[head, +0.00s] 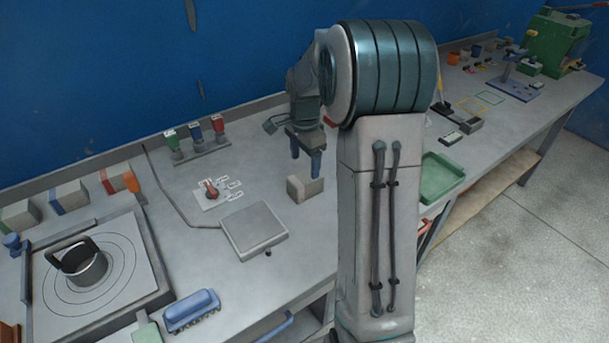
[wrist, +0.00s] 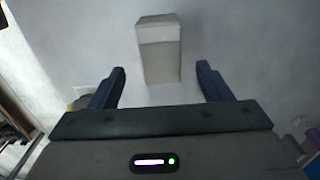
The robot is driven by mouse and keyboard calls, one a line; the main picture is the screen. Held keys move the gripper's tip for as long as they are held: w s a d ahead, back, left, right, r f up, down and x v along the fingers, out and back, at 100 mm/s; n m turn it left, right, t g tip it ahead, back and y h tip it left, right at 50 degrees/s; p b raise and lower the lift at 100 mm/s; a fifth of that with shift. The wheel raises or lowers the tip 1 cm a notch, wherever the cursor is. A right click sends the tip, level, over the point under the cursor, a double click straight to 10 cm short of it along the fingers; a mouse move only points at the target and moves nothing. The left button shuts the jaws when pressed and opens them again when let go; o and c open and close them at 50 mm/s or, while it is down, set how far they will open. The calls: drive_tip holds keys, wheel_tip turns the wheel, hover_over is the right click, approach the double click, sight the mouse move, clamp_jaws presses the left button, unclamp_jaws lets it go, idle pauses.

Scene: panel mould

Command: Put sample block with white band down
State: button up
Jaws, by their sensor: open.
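The sample block with the white band (head: 305,188) is a beige-grey block standing on the bench top, right of the square grey plate. In the wrist view the block (wrist: 160,60) shows a paler top part and lies beyond and between the fingertips. My gripper (head: 306,172) is above the block in the head view, its two blue fingers pointing down. In the wrist view my gripper (wrist: 161,80) is open, with clear gaps between each finger and the block. My arm partly hides the bench behind it.
A square grey plate (head: 254,228) lies left of the block. A small board with a red knob (head: 211,190) lies behind that plate. A green tray (head: 441,177) is right of my arm. Other blocks (head: 69,196) stand at the back left. Bare bench surrounds the block.

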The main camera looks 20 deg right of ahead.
sight(305, 177)
wheel_tip(305, 177, up, 3)
drive_tip(key=shift+r, duration=0.1)
drive_tip(key=s+a+r+n+t, duration=0.1)
drive_tip(key=s+a+n, duration=0.2)
drive_tip(key=s+n, duration=0.2)
drive_tip(key=s+a+r+n+t, duration=0.1)
drive_tip(key=s+a+n, duration=0.3)
drive_tip(key=s, duration=0.7)
drive_tip(key=s+a+r+n+t, duration=0.1)
drive_tip(key=s+a+n, duration=0.3)
drive_tip(key=s+n, duration=0.2)
drive_tip(key=shift+s+r+n, duration=0.25)
drive_tip(key=shift+s+n, duration=0.15)
drive_tip(key=shift+s, duration=0.5)
